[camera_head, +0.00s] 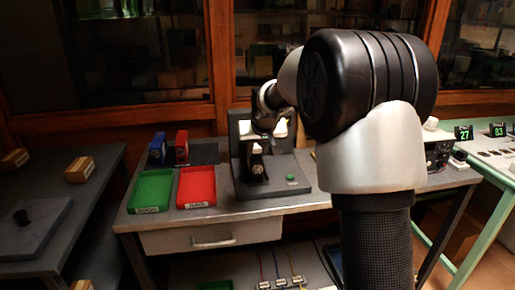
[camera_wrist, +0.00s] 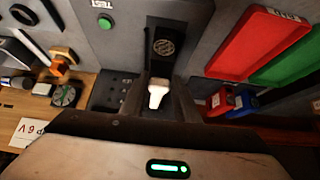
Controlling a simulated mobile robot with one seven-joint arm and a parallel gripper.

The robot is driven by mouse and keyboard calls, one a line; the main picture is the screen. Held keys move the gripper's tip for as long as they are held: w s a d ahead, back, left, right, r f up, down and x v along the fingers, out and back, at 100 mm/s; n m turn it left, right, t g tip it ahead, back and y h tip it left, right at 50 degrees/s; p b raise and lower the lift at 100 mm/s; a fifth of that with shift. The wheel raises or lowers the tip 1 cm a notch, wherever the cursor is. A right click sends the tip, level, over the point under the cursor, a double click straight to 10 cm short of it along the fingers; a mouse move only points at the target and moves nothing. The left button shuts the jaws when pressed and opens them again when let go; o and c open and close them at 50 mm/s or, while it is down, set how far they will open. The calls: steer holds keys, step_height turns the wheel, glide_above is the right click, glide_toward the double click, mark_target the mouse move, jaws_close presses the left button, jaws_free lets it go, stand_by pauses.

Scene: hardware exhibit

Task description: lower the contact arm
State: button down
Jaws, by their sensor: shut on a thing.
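The test fixture (camera_head: 300,165) is a dark grey base with an upright back plate, standing on the grey bench. A green button labelled TEST is on its base (camera_head: 291,178); the button also shows in the wrist view (camera_wrist: 105,22). My gripper (camera_wrist: 158,100) is at the fixture, shut on a small white piece (camera_wrist: 157,94), seemingly the contact arm's handle. A black block with a round emblem (camera_wrist: 163,47) lies just beyond the fingers. In the head view my gripper (camera_head: 263,124) is over the fixture, partly hidden by my arm. The contact arm's exact angle cannot be told.
A green tray (camera_head: 151,190) and a red tray (camera_head: 196,187) stand left of the fixture. Instruments (camera_head: 436,150) stand to the right. Another table (camera_head: 60,205) stands at far left. Glass cabinets are behind.

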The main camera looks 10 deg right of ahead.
steer(key=shift+s+f, duration=0.2)
steer(key=shift+f, duration=0.2)
steer(key=c, duration=1.4)
jaws_free()
steer(key=shift+o, duration=0.2)
steer(key=shift+w+r, duration=0.1)
steer(key=shift+r, duration=0.1)
steer(key=p+v, duration=0.3)
steer(key=v, duration=1.4)
steer(key=shift+r, duration=0.15)
